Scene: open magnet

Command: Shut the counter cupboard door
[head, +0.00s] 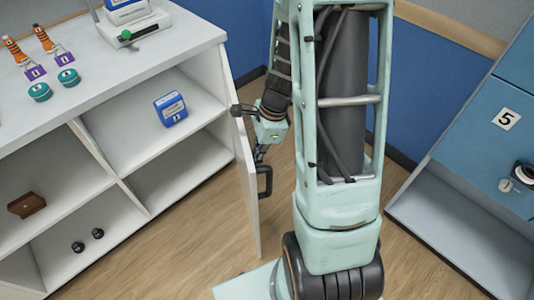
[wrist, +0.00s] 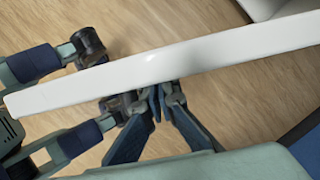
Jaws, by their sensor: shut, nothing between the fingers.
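The white counter cupboard door (head: 246,185) stands open at the right end of the white counter (head: 200,48), seen nearly edge-on in the head view. A black handle (head: 266,182) is on its right-hand face. My gripper (head: 261,152) is beside the upper part of the door, above the handle, and partly hidden by my arm. In the wrist view the door shows as a white slab (wrist: 200,58) crossing the picture, with my gripper (wrist: 160,98) close along its lower side. The fingers are shut and empty. Whether they touch the door cannot be told.
The open shelves hold a blue-and-white box (head: 170,108), a brown block (head: 26,204) and small dark items (head: 88,240). Padlocks, teal discs and a white device (head: 130,25) are on the counter top. Blue cabinets (head: 480,125) stand at the right. Wooden floor (head: 180,255) shows in front.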

